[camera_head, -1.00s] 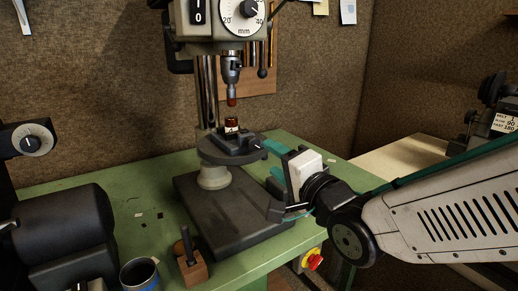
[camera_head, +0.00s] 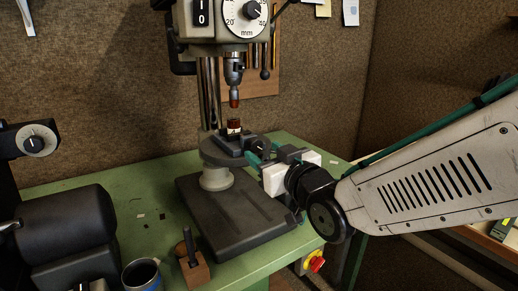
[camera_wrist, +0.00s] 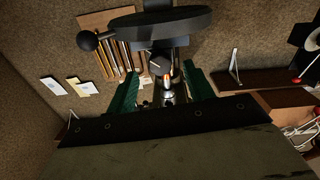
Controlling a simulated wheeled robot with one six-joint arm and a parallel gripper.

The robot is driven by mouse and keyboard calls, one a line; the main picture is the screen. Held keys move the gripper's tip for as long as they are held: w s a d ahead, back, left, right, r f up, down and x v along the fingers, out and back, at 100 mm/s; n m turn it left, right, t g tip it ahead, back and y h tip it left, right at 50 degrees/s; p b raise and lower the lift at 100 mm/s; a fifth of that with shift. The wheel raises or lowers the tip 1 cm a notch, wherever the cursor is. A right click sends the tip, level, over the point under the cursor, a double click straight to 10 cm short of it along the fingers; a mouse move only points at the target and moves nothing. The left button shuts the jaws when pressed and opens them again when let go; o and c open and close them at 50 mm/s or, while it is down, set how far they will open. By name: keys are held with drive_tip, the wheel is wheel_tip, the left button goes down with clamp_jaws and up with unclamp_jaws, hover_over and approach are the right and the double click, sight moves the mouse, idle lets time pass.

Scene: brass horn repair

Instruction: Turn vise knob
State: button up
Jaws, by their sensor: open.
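A small dark vise (camera_head: 229,148) stands on the round table of the drill press, with a reddish-brown and white piece (camera_head: 234,127) upright in it. The vise's dark knob (camera_head: 258,145) faces right, towards my gripper. My gripper (camera_head: 261,158) is open, with its teal fingers close to the knob. Whether they touch it or stand around it cannot be told. In the wrist view the green fingers (camera_wrist: 160,84) are spread, with a dark block-like part (camera_wrist: 160,62) of the vise area between and beyond them. The knob is not clear there.
The drill chuck (camera_head: 234,70) with a copper-coloured tip hangs above the vise. The press's dark base plate (camera_head: 235,215) lies below. A wooden block with a dark rod (camera_head: 192,265) and a mug (camera_head: 142,275) stand at the front. A red button (camera_head: 317,264) is on the bench side.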

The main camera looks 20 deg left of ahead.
sight(257, 147)
drive_tip(key=shift+x, duration=1.7)
drive_tip(key=c, duration=1)
drive_tip(key=shift+o, duration=0.2)
drive_tip(key=shift+m, duration=0.3)
drive_tip(key=o, duration=1)
drive_tip(key=shift+c, duration=0.2)
drive_tip(key=shift+s+d, duration=0.1)
